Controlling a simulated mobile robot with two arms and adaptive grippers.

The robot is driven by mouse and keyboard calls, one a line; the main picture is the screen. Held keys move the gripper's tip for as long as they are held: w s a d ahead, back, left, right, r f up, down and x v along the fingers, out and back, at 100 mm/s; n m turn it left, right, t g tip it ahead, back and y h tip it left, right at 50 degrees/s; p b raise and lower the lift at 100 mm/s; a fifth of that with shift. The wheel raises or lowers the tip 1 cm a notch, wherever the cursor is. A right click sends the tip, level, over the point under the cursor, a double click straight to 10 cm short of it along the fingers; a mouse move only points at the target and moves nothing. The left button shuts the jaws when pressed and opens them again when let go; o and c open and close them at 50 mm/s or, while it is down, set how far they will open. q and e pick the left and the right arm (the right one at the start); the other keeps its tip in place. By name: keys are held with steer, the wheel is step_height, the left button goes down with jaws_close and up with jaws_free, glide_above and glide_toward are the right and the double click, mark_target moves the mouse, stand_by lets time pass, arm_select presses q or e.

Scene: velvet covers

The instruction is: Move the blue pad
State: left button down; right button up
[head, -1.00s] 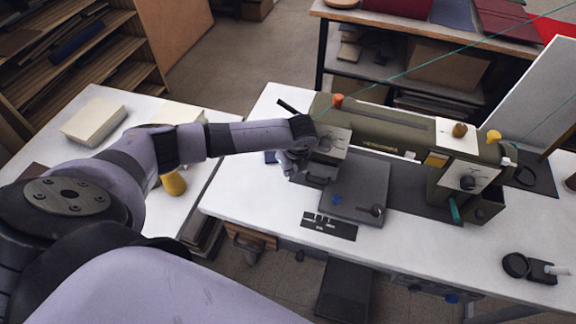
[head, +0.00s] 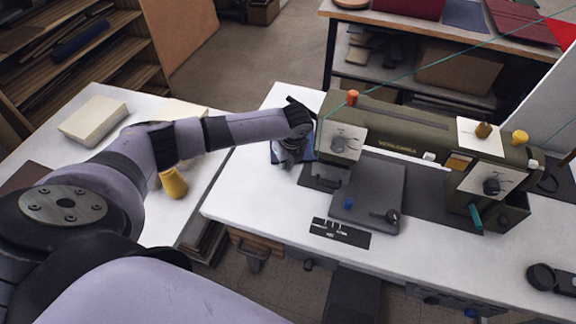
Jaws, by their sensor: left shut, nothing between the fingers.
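The dark blue pad (head: 277,155) lies on the white table at the left end of the green sewing machine (head: 390,125). My left arm reaches in from the left. My left gripper (head: 288,163) points down over the pad, shut and empty, and hides its middle. Slivers of blue show on both sides of the fingers. I cannot tell whether the fingertips touch the pad. My right gripper is out of view.
A grey plate (head: 368,190) and a small black plate (head: 340,233) lie on the white table (head: 250,190) in front of the machine. A yellow cone (head: 173,183) and a pale block (head: 93,121) stand on the left table. The table left of the plates is clear.

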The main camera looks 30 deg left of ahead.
arm_select(q)
steer(key=shift+w+a, duration=0.25)
steer(key=shift+a, duration=0.35)
steer(key=shift+w+a, duration=0.25)
steer(key=shift+a, duration=0.35)
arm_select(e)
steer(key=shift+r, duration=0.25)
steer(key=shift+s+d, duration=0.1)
arm_select(q)
steer(key=shift+d, duration=0.1)
